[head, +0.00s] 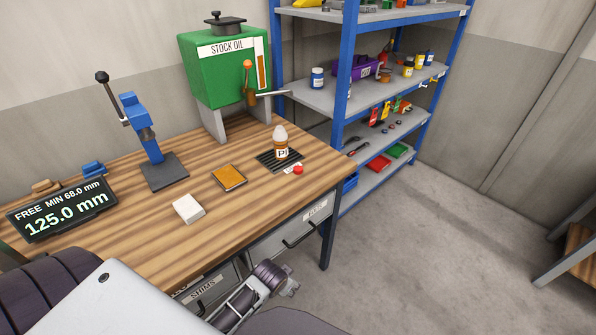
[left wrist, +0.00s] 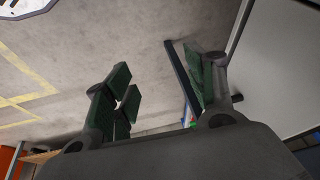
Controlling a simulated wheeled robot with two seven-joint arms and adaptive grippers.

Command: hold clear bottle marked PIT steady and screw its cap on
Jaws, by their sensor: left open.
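The bottle (head: 281,143) stands upright on a dark slatted mat (head: 267,163) on the wooden bench. It has a pale top, orange-brown contents and a white label on which "PI" reads. A small red cap (head: 298,170) lies apart from it, at the mat's near right edge. My right gripper is not in view.
A green stock oil tank (head: 222,75) stands behind the bottle, its tap lever reaching right. A blue press (head: 142,125), an orange-brown pad (head: 229,178), a white block (head: 188,209) and a display (head: 62,208) occupy the bench's left. Blue shelving (head: 345,75) stands behind.

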